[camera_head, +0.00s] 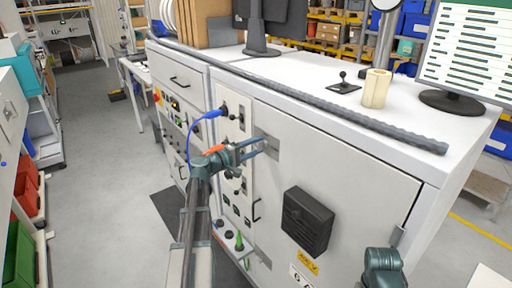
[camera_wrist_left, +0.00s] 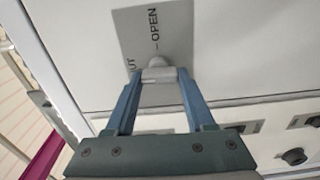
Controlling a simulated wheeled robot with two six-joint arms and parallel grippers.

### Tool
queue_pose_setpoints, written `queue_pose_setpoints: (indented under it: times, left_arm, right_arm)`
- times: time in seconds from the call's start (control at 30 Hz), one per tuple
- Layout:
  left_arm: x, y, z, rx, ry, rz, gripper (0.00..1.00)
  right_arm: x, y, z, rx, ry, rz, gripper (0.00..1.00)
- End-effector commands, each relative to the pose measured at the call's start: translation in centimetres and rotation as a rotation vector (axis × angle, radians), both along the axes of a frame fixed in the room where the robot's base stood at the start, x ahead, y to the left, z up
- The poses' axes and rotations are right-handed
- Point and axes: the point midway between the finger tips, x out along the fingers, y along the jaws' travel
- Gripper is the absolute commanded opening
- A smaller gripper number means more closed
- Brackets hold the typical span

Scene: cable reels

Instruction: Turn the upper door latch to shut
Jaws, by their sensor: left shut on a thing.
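The upper door latch shows in the left wrist view as a pale grey handle (camera_wrist_left: 160,74) on a grey plate (camera_wrist_left: 133,30). The plate is marked OPEN, and a second word ends in "UT", its start hidden by my finger. My left gripper (camera_wrist_left: 158,84) is shut on the latch handle, with a blue finger on each side. In the head view my left gripper (camera_head: 258,148) is at the upper left edge of the white cabinet door (camera_head: 345,180), and it hides most of the latch. The fingers of my right gripper are not visible.
A black vented box (camera_head: 307,220) sticks out from the door. A blue cable (camera_head: 195,127) loops beside my left arm on the control panel. A long dark bar (camera_head: 330,105) lies along the cabinet top. The floor to the left is mostly clear.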

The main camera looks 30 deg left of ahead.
Motion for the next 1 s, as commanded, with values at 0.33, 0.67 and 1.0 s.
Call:
queue_pose_setpoints:
  times: [0.33, 0.67, 1.0]
  left_arm:
    - [-0.01, 0.04, -0.06, -0.040, 0.018, 0.001, 0.00]
    - [-0.01, 0.03, -0.06, -0.040, 0.018, 0.001, 0.58]
    - [0.00, 0.01, -0.04, -0.040, 0.016, 0.000, 0.84]
  right_arm:
    - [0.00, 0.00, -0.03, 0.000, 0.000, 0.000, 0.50]
    - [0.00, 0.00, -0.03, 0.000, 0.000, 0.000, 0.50]
    - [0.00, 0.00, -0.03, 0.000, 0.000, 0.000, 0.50]
